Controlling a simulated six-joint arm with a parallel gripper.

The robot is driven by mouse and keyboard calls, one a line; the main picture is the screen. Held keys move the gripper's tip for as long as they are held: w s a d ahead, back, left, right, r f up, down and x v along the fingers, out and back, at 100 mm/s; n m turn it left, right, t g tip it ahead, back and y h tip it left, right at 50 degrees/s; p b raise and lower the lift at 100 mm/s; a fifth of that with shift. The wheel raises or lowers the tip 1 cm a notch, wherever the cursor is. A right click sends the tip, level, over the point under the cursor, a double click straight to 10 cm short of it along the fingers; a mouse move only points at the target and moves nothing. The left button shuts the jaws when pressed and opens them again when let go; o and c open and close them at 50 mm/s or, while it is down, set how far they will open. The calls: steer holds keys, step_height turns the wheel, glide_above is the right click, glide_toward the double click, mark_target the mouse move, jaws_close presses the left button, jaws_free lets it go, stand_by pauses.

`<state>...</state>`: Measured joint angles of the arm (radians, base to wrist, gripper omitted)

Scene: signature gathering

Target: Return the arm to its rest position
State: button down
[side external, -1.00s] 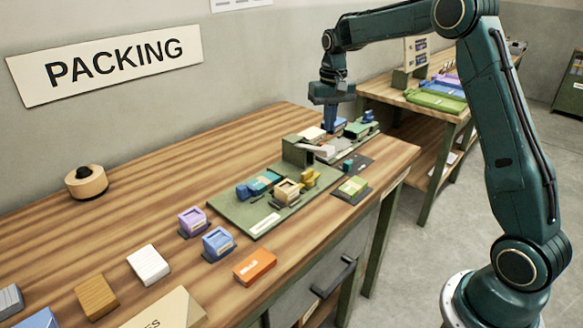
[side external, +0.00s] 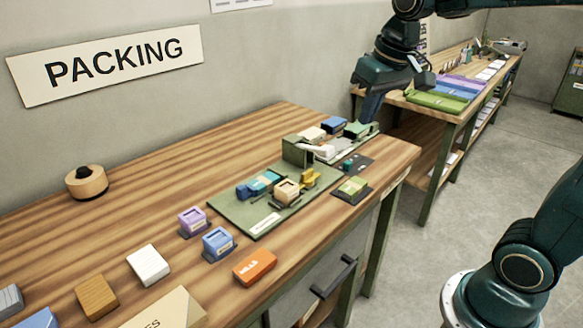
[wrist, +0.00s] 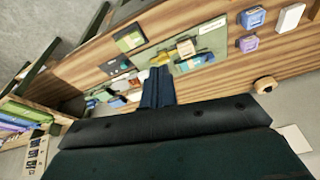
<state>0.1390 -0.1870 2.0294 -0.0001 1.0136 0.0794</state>
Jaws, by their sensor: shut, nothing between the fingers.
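My gripper (side external: 370,106) is shut and empty in the side external view. It hangs in the air above the far right end of the packing table (side external: 130,185). Its tip appears near the green block (side external: 357,129) there, but whether they touch cannot be told. In the wrist view my gripper's fingers (wrist: 158,85) are together, with the table beyond them.
A green board (side external: 233,212) with small blocks lies mid-table. Purple (side external: 193,222) and blue (side external: 218,243) boxes and an orange block (side external: 254,266) lie nearby. A second table with a green tray (side external: 436,99) stands at the back right. A wall is behind.

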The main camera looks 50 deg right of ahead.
steer(key=s+a+f+n+t, duration=0.1)
steer(key=s+a, duration=0.1)
steer(key=s, duration=0.5)
steer(key=s+a+f+n+t, duration=0.1)
steer(key=s+a+f, duration=0.1)
steer(key=s, duration=0.5)
steer(key=shift+s+a+f, duration=0.15)
steer(key=shift+s+a, duration=0.1)
stand_by(1.2)
